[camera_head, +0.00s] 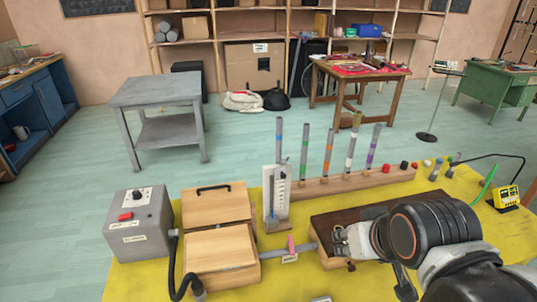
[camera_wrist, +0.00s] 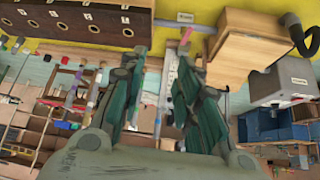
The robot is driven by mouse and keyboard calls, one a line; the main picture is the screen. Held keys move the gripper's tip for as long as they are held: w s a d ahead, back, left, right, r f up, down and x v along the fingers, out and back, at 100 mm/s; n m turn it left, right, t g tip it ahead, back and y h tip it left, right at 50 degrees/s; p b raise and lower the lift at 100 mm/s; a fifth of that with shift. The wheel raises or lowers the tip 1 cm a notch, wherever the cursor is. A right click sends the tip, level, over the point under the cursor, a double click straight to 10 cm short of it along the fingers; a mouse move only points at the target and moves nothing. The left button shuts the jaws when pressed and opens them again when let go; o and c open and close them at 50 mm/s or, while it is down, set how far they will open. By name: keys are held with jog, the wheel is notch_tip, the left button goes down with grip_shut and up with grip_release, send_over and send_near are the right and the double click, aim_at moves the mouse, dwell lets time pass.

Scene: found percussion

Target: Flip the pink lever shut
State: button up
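The pink lever (camera_head: 291,244) stands roughly upright on a grey pipe (camera_head: 272,253) between a light wooden box and a dark wooden box. It also shows in the wrist view (camera_wrist: 186,35), just beyond the tip of my right-hand finger. My gripper (camera_head: 338,241) is to the right of the lever in the head view, over the dark box, and apart from the lever. In the wrist view my gripper (camera_wrist: 162,60) has its two fingers spread with nothing between them. The lever's base is small and hard to make out.
The light wooden box (camera_head: 215,250) stands left of the pipe, the dark box (camera_head: 325,228) right. A grey control box (camera_head: 140,228) with a black hose is at far left. A rack of coloured tubes (camera_head: 345,184) stands behind. Yellow table surface (camera_head: 135,280) is bare at front left.

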jog(key=g+p, duration=0.4)
jog(key=g, duration=0.3)
send_over(292, 249)
notch_tip(292, 249, down, 8)
notch_tip(292, 249, down, 14)
jog(key=b, duration=0.5)
jog(key=shift+w+r, duration=0.1)
jog(key=shift+r, duration=0.1)
grip_shut()
